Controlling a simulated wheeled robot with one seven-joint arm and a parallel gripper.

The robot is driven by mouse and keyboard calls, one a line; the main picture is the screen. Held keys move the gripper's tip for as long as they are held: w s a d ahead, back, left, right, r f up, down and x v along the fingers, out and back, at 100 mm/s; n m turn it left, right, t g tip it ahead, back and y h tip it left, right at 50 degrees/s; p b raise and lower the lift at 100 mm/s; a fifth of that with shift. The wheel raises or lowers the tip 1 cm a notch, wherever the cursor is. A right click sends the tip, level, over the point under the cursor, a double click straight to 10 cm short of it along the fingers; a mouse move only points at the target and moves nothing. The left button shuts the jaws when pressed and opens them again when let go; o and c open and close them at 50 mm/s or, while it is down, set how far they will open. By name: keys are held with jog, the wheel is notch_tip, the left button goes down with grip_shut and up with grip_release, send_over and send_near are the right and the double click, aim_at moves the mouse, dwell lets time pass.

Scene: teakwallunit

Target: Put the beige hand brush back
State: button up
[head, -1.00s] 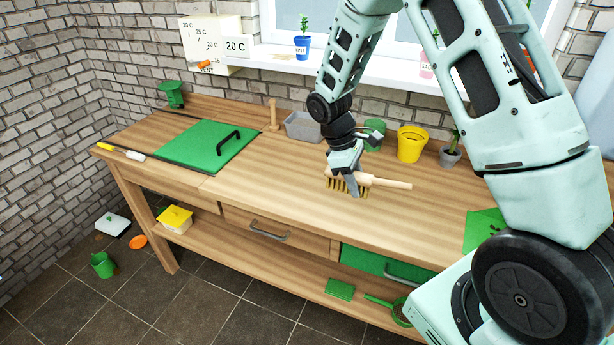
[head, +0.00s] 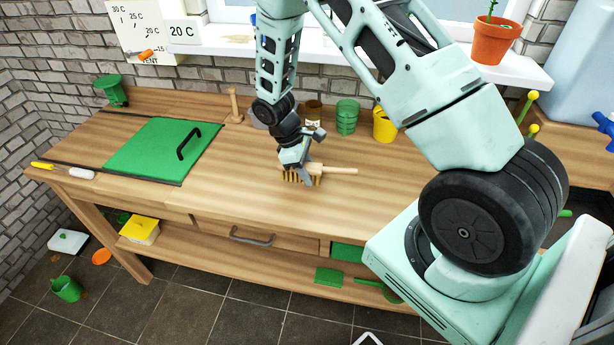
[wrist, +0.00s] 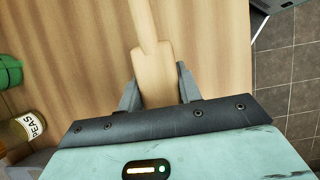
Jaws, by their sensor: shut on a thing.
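The beige hand brush (head: 335,170) is at my gripper (head: 301,172) over the middle of the workbench. Its pale handle points right and its yellow-brown bristles face down. In the wrist view the brush (wrist: 153,72) lies between the two grey fingers of my gripper (wrist: 158,88), with its handle running away to the top. My gripper is shut on it. I cannot tell whether the bristles touch the bench top.
The wooden workbench (head: 235,180) has a green lid with a black handle (head: 150,150) at left. A green pot (head: 347,117) and a yellow pot (head: 384,125) stand at the back. The bench front is clear.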

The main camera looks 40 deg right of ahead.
jog(key=shift+f, duration=1.45)
jog(key=shift+f, duration=0.15)
jog(key=o, duration=1)
